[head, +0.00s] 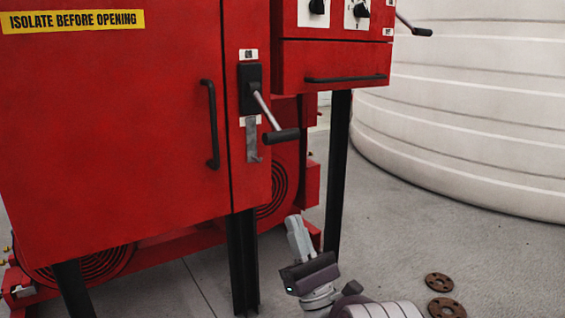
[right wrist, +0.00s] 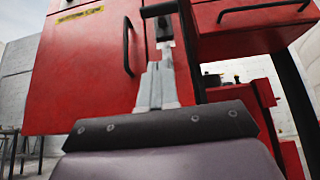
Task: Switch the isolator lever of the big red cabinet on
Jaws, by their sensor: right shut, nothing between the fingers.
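The big red cabinet (head: 120,130) fills the left of the head view. Its isolator lever (head: 263,112) is on the right front strip: a grey rod from a black base (head: 249,78), slanting down and right to a black grip (head: 281,136). My right gripper (head: 295,222) is below and slightly right of the grip, apart from it, shut and empty, fingers pointing up. In the right wrist view the shut fingers (right wrist: 158,85) point at the cabinet (right wrist: 85,70), and the black grip (right wrist: 160,8) shows just beyond the tips. My left gripper is out of view.
A black door handle (head: 211,124) stands left of the lever. A smaller red box (head: 330,68) with switches and a handle adjoins on the right, on a black post (head: 337,170). Rusty flanges (head: 446,307) lie on the floor. A large white tank (head: 470,100) stands at right.

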